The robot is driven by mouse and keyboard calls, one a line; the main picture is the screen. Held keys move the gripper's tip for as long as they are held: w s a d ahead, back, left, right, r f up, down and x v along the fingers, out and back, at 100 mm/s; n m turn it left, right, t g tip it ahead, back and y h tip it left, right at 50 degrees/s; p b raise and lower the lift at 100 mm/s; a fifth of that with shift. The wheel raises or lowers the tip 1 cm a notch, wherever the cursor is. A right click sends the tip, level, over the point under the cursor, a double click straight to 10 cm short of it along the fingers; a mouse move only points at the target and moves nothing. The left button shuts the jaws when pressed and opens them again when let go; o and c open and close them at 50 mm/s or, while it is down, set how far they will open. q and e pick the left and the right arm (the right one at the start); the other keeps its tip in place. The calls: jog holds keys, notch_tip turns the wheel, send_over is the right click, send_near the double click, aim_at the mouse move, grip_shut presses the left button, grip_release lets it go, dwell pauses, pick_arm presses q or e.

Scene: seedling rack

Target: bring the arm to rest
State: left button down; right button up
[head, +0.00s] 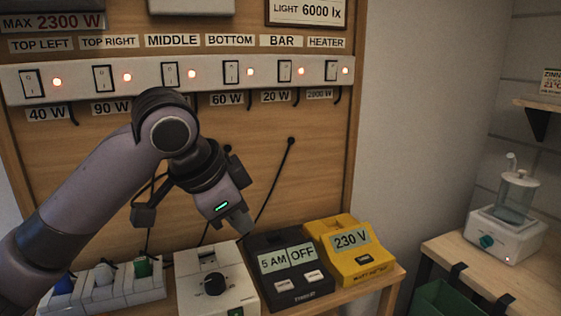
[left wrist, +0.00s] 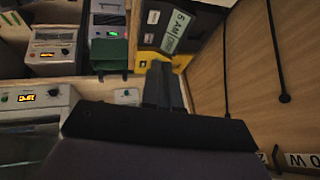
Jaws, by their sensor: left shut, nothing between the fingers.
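My left arm reaches in from the left in the head view, and my left gripper (head: 240,222) hangs in front of the wooden panel, above the bench devices. The gripper is shut and empty; its fingers also show shut together in the left wrist view (left wrist: 162,85). It is near a white box with a dark knob (head: 212,284) and a black timer (head: 290,270) reading "5 AM" and "OFF". I cannot tell from the head view whether the fingertips touch anything. My right gripper is in neither view.
A switch strip (head: 215,75) with several rockers and lit red lamps runs across the panel. A yellow meter (head: 352,262) reads "230 V". A white power strip with plugs (head: 104,292) lies at lower left. A side table (head: 450,250) at right holds a white device (head: 505,235); a green bin (head: 440,300) is below.

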pick_arm(q)
jog(key=s+a+f+n+h, duration=0.1)
jog(key=s+a+f+n, duration=0.3)
jog(key=f, duration=0.8)
jog(key=s+d+f+n, duration=0.1)
jog(key=s+f+n, duration=0.1)
jog(key=s+f, duration=0.65)
jog(key=s+a+f+n+g+y, duration=0.2)
jog(key=s+a+f+n+y, duration=0.35)
jog(key=s+a+f, duration=0.85)
jog(key=w+d+f+t+h, duration=0.3)
jog(key=w+f+t, duration=0.3)
jog(key=f+t, duration=0.1)
jog(key=shift+f, duration=0.35)
jog(key=shift+m, duration=0.25)
